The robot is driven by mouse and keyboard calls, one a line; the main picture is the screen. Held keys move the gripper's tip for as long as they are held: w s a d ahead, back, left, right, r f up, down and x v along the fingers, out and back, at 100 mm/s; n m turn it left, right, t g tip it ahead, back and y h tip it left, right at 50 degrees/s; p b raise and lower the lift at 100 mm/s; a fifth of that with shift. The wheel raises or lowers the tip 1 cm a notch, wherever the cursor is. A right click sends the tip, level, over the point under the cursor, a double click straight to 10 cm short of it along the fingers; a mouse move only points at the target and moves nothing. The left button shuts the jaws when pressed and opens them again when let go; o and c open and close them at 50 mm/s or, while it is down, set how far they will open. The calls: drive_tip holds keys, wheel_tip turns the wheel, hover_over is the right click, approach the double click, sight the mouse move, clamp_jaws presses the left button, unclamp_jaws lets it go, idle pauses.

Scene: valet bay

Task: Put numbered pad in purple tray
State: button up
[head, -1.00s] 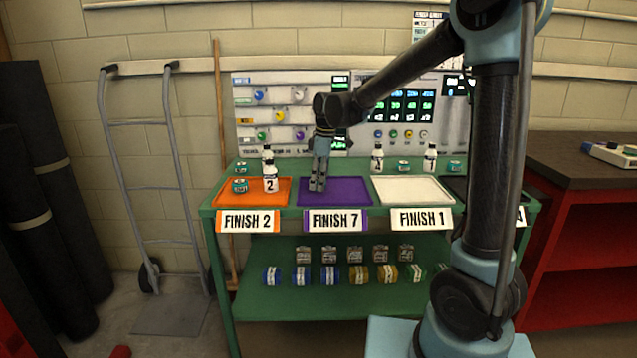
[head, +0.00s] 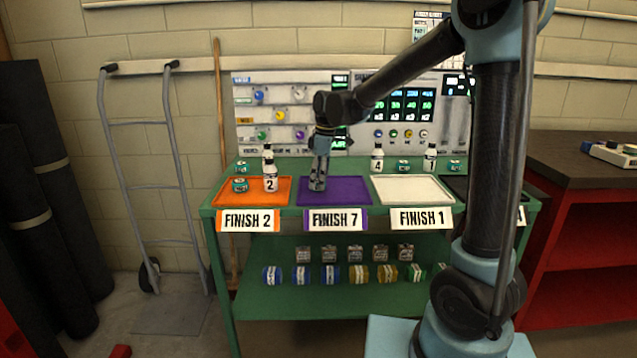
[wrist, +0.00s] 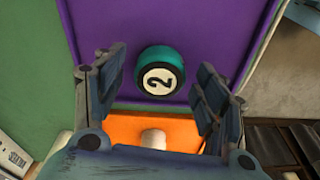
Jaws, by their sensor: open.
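The numbered pad (wrist: 160,77) is a short teal round piece with a black 2 on a white face. In the wrist view it rests on the purple tray (wrist: 200,25), close to the edge facing the orange tray. The purple tray (head: 350,188) is at the table's middle in the head view, behind the FINISH 7 label. My gripper (head: 317,186) is low over its left part. In the wrist view my gripper (wrist: 160,85) is open, its fingers on either side of the pad with gaps. The pad cannot be made out in the head view.
The orange tray (head: 222,195) on the left holds a teal pad (head: 240,185) and a white bottle (head: 270,178) marked 2. The white tray (head: 412,190) on the right is empty. More bottles and teal pads stand along the back. A panel (head: 290,115) rises behind.

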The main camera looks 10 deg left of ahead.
wheel_tip(320, 180, up, 11)
drive_tip(key=d, duration=0.1)
drive_tip(key=s+d+f+m, duration=0.1)
drive_tip(key=s+d+m, duration=0.1)
drive_tip(key=d, duration=0.5)
drive_tip(key=s+d+m, duration=0.1)
drive_tip(key=d+m, duration=0.2)
drive_tip(key=d, duration=0.5)
drive_tip(key=s+d+f+m+t, duration=0.1)
drive_tip(key=s+d+f+m, duration=0.5)
drive_tip(key=s+d+f, duration=0.3)
drive_tip(key=s+d+f+m+t+h, duration=0.1)
drive_tip(key=s+d+f+m, duration=0.6)
drive_tip(key=d, duration=0.8)
drive_tip(key=s+f, duration=0.2)
drive_tip(key=s, duration=0.2)
drive_tip(key=shift+s+f+m, duration=0.25)
drive_tip(key=shift+f+m, duration=0.05)
drive_tip(key=shift+f, duration=0.05)
drive_tip(key=shift+d, duration=0.1)
